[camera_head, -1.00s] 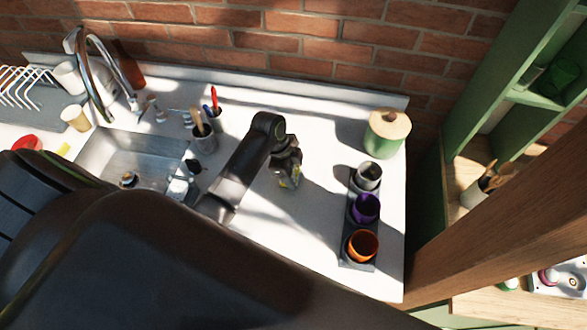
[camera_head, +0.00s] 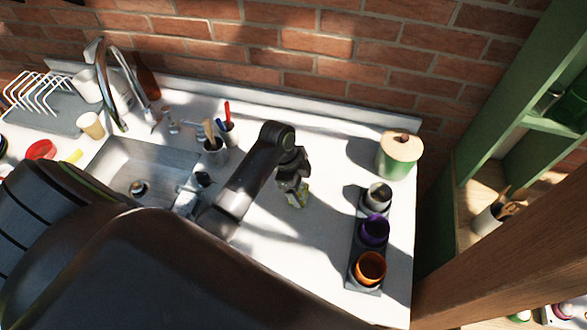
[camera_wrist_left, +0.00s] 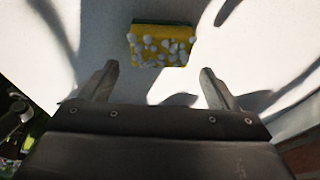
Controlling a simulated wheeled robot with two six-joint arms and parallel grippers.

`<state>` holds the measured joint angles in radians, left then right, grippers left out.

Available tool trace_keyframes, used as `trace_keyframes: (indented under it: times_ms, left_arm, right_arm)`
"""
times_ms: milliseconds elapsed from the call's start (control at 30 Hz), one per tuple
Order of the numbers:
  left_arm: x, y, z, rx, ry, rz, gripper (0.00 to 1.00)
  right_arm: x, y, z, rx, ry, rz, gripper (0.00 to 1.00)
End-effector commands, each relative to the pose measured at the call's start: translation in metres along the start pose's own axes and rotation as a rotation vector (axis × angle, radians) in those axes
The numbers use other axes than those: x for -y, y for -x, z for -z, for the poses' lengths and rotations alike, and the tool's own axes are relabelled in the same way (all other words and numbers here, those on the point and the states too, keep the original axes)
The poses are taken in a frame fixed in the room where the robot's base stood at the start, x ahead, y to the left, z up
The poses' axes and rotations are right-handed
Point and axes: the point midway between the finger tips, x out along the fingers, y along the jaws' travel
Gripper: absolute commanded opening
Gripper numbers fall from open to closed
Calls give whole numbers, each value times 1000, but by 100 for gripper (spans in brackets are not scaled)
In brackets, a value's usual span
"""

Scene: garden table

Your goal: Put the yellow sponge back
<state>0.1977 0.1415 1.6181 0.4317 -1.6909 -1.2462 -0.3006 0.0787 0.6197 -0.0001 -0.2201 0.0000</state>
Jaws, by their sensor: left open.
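The yellow sponge (camera_wrist_left: 160,48) has a dark green layer along one edge and white foam-like blobs on it. In the left wrist view it lies on the white counter, ahead of and between the fingertips, apart from both. In the head view, a bit of the sponge (camera_head: 302,195) shows just below my left gripper (camera_head: 293,182), partly hidden by it. My left gripper (camera_wrist_left: 157,82) is open and empty, pointing down at the counter. My right gripper is not in view.
A dark tray (camera_head: 353,270) with several cups stands right of the gripper, and a green lidded jar (camera_head: 396,163) behind it. Left are a pen cup (camera_head: 214,150), the sink (camera_head: 155,165), a faucet (camera_head: 104,85) and a dish rack (camera_head: 45,110). Counter around the sponge is clear.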

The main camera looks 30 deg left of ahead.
Motion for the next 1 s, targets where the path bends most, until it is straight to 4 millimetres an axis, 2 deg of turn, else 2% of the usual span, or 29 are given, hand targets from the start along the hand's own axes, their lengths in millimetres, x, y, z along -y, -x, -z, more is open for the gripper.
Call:
trace_keyframes:
  times_ms: [300, 500, 700, 1000]
  left_arm:
    - [2, 60, -2, 3, -4, 7, 82]
    - [1, 89, -1, 2, -2, 4, 82]
    - [0, 99, 0, 2, -1, 1, 82]
    - [0, 99, 0, 1, 0, 0, 82]
  right_arm:
    - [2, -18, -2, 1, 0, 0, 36]
    - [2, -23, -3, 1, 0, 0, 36]
    - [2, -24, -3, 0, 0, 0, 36]
    - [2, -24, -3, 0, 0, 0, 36]
